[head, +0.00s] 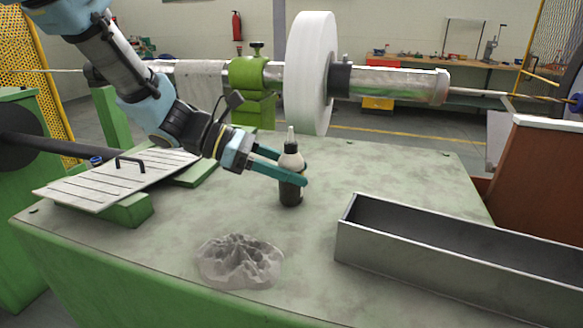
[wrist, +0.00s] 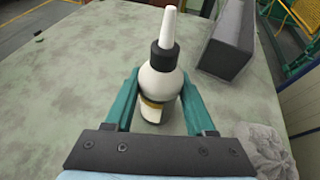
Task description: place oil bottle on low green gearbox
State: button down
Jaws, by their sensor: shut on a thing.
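The oil bottle (head: 291,162) has a pale body, a dark lower part and collar, and a white nozzle. It stands upright over the low green gearbox top (head: 380,170), and its base appears to be at or very near the surface. My gripper (head: 304,180) has its teal fingers shut around the bottle's middle from the left. In the wrist view the bottle (wrist: 160,85) is between the two fingers (wrist: 158,88), nozzle up. I cannot tell for sure whether its base touches the top.
A grey open metal trough (head: 400,248) lies at the right of the green top. A crumpled grey rag (head: 240,262) lies in front. A ribbed plate with a black handle (head: 120,180) is at the left. A white wheel (head: 309,75) and shaft stand behind. The top around the bottle is clear.

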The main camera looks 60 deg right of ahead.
jog(key=shift+c, duration=1.2)
grip_release()
jog(key=shift+f, duration=0.1)
jog(key=shift+r, duration=0.2)
jog(key=b+v, duration=0.1)
jog(key=v, duration=1.1)
jog(key=shift+b, duration=0.35)
jog(key=shift+f, duration=0.15)
